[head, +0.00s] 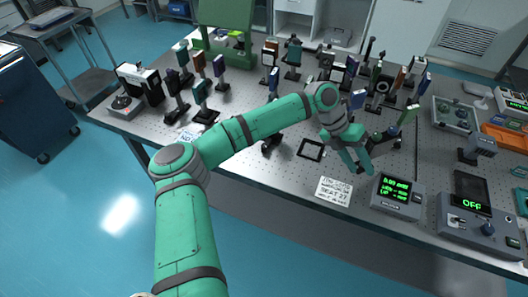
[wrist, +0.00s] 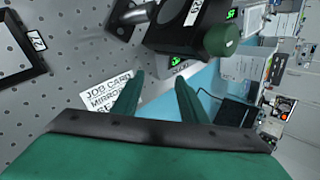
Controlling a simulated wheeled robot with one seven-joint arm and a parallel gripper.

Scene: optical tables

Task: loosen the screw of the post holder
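A dark post holder (wrist: 178,28) with a white label on its side fills the upper middle of the wrist view. A round green knob (wrist: 221,40), seemingly its screw, sticks out at its right. In the head view a dark post holder assembly (head: 384,139) stands just right of my gripper (head: 358,160); I cannot tell its screw there. In the wrist view my gripper (wrist: 158,88) shows two green fingers standing apart with nothing between them. The fingers are below the knob in the picture and appear apart from it.
A job card (head: 334,188) lies near the table's front edge, with a black square frame (head: 311,150) behind it. A controller with green digits (head: 398,195) stands right of the card. Several mounted optics crowd the table's back. Bare perforated table (head: 250,165) lies left of the frame.

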